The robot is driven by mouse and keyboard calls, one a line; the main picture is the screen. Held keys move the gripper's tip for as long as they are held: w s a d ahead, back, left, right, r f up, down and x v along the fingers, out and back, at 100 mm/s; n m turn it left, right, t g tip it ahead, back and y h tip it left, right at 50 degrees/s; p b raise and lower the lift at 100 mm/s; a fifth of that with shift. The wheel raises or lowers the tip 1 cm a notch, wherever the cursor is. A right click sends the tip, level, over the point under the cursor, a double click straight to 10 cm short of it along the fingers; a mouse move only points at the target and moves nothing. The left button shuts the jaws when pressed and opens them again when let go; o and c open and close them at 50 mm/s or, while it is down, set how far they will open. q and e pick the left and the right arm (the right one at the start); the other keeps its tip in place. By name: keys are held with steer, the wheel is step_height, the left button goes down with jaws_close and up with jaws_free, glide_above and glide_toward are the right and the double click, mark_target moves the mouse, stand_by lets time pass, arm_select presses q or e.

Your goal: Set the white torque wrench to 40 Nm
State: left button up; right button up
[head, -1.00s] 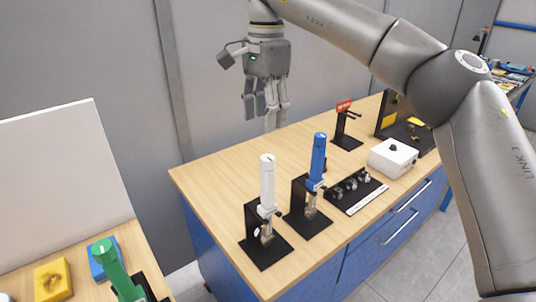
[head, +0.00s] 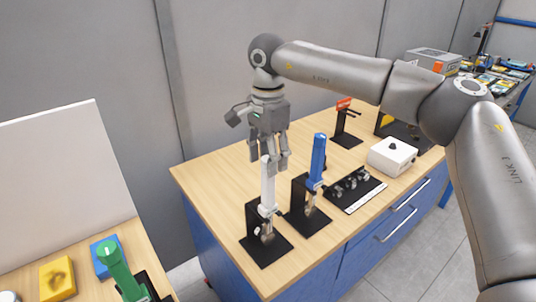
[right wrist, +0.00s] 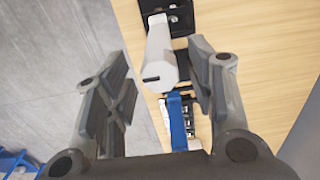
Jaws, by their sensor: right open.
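The white torque wrench (head: 267,190) stands upright in a black stand (head: 267,249) at the near left of the wooden workbench. My right gripper (head: 270,164) is open and points down, with its fingers around or just behind the wrench's top in the head view. In the right wrist view, the white handle end (right wrist: 161,69) with a dark slot lies between the open fingers (right wrist: 156,90), with gaps on both sides. No number on a scale can be read. My left gripper is not in view.
A blue wrench (head: 317,160) in its own black stand is close to the right of the white one. A black tray of sockets (head: 355,188) and a white box (head: 392,155) stand farther right. A green wrench (head: 117,268) is on another table at the left.

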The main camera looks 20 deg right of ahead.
steer(key=c, duration=1)
steer(key=shift+m, duration=0.4)
steer(key=m+b, duration=0.1)
steer(key=m, duration=0.1)
steer(key=shift+m, duration=0.4)
steer(key=m+b, duration=0.1)
steer(key=m, duration=0.2)
steer(key=shift+m, duration=0.4)
steer(key=m+b, duration=0.1)
steer(key=m, duration=0.3)
steer(key=shift+m, duration=2.1)
steer(key=shift+b, duration=0.3)
